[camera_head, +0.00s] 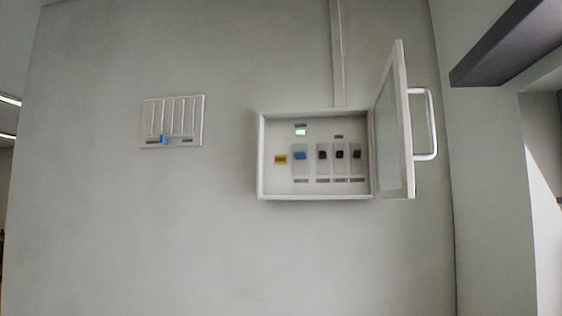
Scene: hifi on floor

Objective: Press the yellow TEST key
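The yellow TEST key (280,159) is a small yellow block at the left inside a white wall cabinet (259,160). Its lettering is too small to read. The cabinet door (407,130) stands open to the right, with a white bar handle (426,125). Right of the yellow key is a blue switch (300,155), then a row of three black switches (340,154). A lit green indicator (300,132) sits above the blue switch. Neither of my grippers is in view.
A white slotted panel (173,120) with a blue piece (164,140) is on the wall left of the cabinet. A conduit (338,55) runs up from the cabinet. A dark-edged ledge (505,45) juts out at the upper right. The wall below the cabinet is bare.

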